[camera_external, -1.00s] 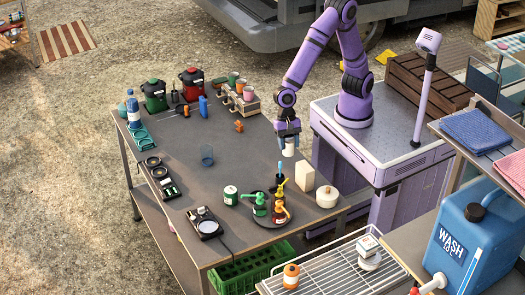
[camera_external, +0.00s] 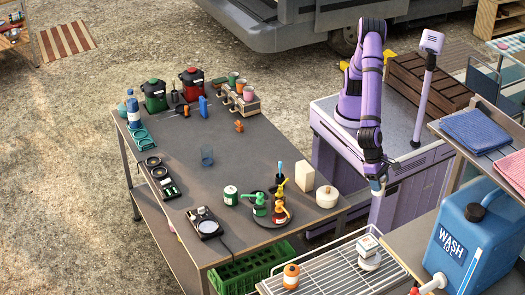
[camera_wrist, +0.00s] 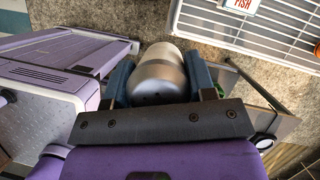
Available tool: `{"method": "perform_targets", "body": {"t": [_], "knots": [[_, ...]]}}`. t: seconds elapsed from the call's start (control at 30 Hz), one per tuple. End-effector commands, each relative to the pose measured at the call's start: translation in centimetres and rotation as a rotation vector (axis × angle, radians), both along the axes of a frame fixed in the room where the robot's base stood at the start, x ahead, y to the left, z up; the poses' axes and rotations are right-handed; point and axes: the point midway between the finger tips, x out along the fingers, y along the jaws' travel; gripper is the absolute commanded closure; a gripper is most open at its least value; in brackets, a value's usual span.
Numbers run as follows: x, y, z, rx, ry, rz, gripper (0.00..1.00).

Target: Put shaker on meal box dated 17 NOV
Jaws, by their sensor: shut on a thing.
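My gripper (camera_external: 378,182) hangs past the right end of the grey table, beside my base. In the wrist view its blue fingers are shut on a silvery metal shaker (camera_wrist: 158,75) with a rounded end. In the external view the shaker is small and mostly hidden by the gripper. A white box (camera_external: 367,241) is on the wire rack, below the gripper in the picture. A white label reading FISH (camera_wrist: 241,4) shows at the top edge of the wrist view. No 17 NOV date is readable on any box.
Bottles on a dark round tray (camera_external: 268,219), a cream block (camera_external: 305,174) and a lidded pot (camera_external: 327,196) occupy the table's near right end.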

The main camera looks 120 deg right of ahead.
Motion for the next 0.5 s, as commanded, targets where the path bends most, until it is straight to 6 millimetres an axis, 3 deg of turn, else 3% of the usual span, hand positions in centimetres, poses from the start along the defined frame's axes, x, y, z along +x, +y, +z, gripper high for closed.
{"method": "perform_targets", "body": {"t": [0.07, 0.3, 0.5], "knots": [[-1.1, 1.0, -0.1, 0.0, 0.0, 0.02, 0.75], [-0.7, 0.6, -4.0, -0.002, 0.002, 0.012, 0.75], [0.2, 1.4, -5.2, 0.001, 0.0, 0.013, 0.75]]}}
